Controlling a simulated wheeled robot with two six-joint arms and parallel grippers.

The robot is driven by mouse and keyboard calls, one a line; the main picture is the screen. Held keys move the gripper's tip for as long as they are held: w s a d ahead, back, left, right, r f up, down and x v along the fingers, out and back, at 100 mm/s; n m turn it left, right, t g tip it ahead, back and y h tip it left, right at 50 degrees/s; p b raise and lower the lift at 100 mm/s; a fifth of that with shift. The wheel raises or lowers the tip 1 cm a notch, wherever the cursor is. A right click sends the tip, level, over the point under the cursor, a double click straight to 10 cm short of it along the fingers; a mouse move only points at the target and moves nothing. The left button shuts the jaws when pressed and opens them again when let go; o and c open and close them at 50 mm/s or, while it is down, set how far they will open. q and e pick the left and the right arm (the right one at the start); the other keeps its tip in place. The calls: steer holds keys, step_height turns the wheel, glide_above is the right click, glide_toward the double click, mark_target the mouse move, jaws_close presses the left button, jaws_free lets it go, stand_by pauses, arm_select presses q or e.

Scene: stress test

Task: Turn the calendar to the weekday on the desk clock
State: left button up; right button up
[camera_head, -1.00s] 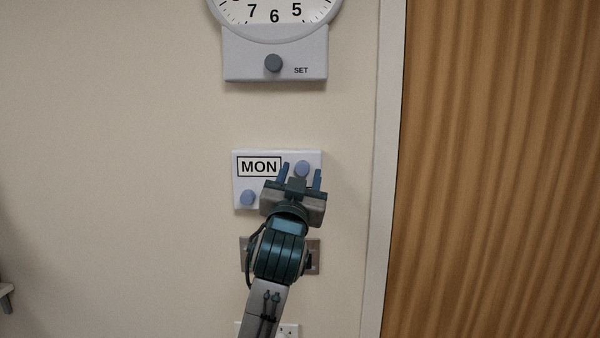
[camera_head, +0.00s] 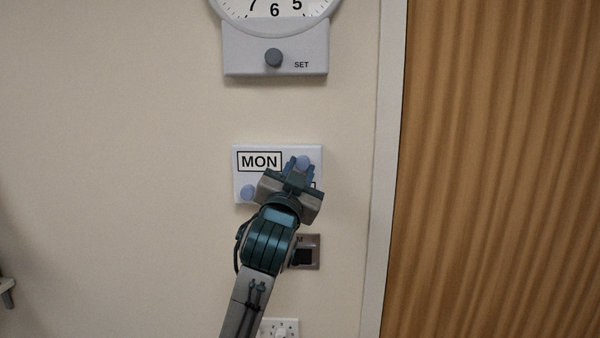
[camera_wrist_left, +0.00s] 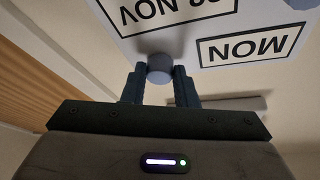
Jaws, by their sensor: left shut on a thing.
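The calendar (camera_head: 240,178) is a white plate on the wall with a framed window reading MON. It has a blue-grey knob (camera_head: 248,192) at its lower left and another knob (camera_head: 303,162) at its upper right. My left gripper (camera_head: 301,169) is shut on the upper right knob. The left wrist view shows this knob (camera_wrist_left: 160,67) between the two fingers, with MON and a partly cut-off NOV window upside down on the calendar (camera_wrist_left: 180,45). No desk clock shows. My right gripper is not in view.
A wall clock (camera_head: 275,10), its face cut off at the top, sits above a grey panel (camera_head: 245,62) with a SET knob (camera_head: 273,57). Below the calendar are a metal switch plate (camera_head: 314,240), partly behind my arm, and a white socket (camera_head: 290,327). A wooden door (camera_head: 500,170) is at right.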

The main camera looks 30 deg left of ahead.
arm_select(q)
steer(key=m+h, duration=0.1)
steer(key=m, duration=0.2)
steer(key=m+h, duration=0.2)
steer(key=m, duration=0.2)
steer(key=shift+s+a+r, duration=0.1)
steer(key=shift+a+r, duration=0.05)
steer(key=shift+r, duration=0.05)
steer(key=shift+g, duration=0.3)
steer(key=o, duration=1)
steer(key=b+v, duration=1.1)
